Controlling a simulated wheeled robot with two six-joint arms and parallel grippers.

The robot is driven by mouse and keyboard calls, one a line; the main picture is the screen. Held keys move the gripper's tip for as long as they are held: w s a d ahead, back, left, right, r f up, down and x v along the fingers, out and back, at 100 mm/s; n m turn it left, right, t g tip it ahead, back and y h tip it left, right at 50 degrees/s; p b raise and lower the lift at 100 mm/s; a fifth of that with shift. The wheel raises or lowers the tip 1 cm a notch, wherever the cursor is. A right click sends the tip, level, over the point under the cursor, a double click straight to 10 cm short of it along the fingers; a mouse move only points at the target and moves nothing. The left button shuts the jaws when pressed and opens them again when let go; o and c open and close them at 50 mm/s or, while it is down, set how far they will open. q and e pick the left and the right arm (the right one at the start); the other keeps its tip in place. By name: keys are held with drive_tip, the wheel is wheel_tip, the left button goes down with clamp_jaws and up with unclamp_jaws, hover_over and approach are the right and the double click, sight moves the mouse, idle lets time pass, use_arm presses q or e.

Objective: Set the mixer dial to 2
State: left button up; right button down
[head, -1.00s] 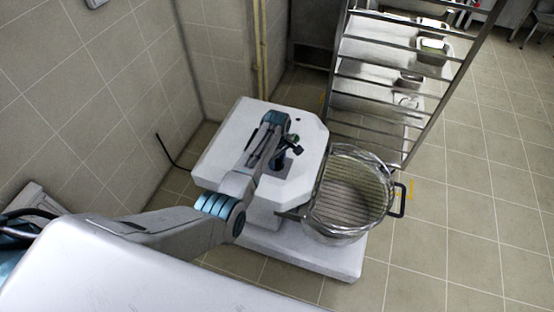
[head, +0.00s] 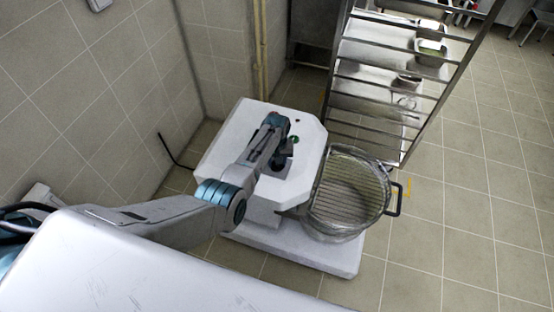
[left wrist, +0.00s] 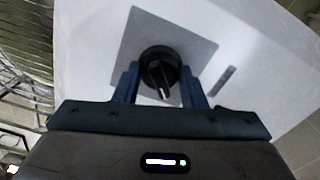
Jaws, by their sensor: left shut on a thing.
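The mixer (head: 232,140) is a white machine with a wire-guarded bowl on its right side. Its dial (left wrist: 160,66) is a round black knob with a pointer, set on a grey square plate (left wrist: 196,46) in the left wrist view. My left gripper (left wrist: 160,82) has one blue finger on each side of the dial and is shut on it. In the head view my left gripper (head: 280,160) is over the mixer's top and hides the dial. The dial's number marks cannot be read. My right gripper is not in view.
The wire-guarded bowl (head: 345,195) with a black handle (head: 396,199) stands right of the mixer's top. A metal rack (head: 385,85) with trays is behind it. Tiled walls close off the left. The floor at right is clear.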

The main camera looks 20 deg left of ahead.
use_arm(q)
drive_tip(key=shift+m, duration=0.9)
drive_tip(key=o, duration=1)
wheel_tip(320, 180, up, 11)
drive_tip(key=shift+f, duration=0.1)
